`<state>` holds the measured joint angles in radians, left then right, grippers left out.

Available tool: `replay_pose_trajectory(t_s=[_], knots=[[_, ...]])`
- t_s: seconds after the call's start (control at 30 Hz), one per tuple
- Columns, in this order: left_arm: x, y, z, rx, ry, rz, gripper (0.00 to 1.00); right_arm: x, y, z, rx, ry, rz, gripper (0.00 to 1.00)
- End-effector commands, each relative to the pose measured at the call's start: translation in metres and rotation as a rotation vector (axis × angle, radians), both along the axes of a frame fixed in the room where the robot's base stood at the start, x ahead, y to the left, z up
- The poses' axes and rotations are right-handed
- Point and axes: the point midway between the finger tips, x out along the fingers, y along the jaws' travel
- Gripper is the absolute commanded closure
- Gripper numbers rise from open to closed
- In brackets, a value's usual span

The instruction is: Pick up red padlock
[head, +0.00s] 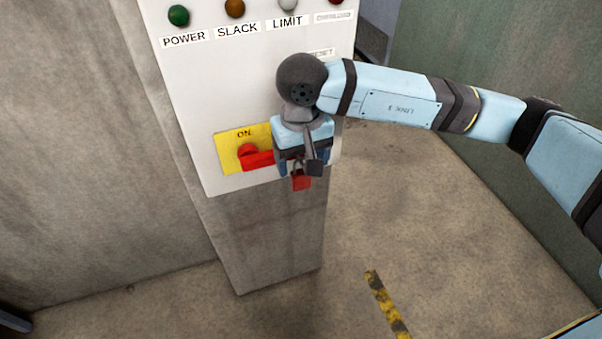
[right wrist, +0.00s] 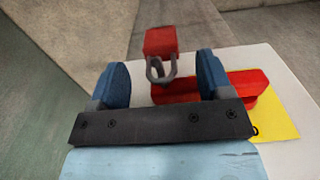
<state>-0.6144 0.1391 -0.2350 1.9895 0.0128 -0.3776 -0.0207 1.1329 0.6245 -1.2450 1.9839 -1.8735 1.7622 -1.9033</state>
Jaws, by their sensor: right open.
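The red padlock (head: 301,183) hangs in front of the panel, body down, by the right end of the red switch handle (head: 258,159). My right gripper (head: 298,168) is open just above the padlock's body, with its fingers around the shackle area. In the right wrist view the padlock (right wrist: 160,42) shows with its grey shackle between and slightly beyond the two blue fingertips, apart from both. The red handle (right wrist: 235,88) passes behind the right finger there. Whether the shackle goes through the handle is hidden. My left gripper is not in view.
The grey cabinet's white panel (head: 190,90) has indicator lamps and labels on top and a yellow switch plate (head: 229,152) marked ON. The concrete floor (head: 450,230) to the right is clear, with a yellow-black stripe (head: 387,305). A green wall (head: 480,60) stands at right.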

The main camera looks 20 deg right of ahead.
Motion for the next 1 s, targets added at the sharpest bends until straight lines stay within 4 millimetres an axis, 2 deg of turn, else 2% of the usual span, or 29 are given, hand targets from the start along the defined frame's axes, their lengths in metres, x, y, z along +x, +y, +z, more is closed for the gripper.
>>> replay_pose_trajectory(t_s=[0.2,0.43,0.47,0.6,0.7,1.0], knots=[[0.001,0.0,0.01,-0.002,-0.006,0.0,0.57,0.0,0.001,-0.023,0.001,0.0,0.0,0.28],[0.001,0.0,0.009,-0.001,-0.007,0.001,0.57,0.0,0.001,-0.024,0.001,-0.001,0.001,0.28],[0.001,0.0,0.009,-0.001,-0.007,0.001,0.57,0.0,0.001,-0.024,0.001,-0.001,0.0,0.32],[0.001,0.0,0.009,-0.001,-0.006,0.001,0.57,0.0,0.001,-0.024,0.001,-0.001,0.0,0.64],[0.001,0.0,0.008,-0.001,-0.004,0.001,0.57,0.0,0.001,-0.024,0.001,-0.001,0.0,0.84],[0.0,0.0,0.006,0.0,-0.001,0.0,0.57,0.0,0.001,-0.022,0.001,-0.002,0.0,0.84]])
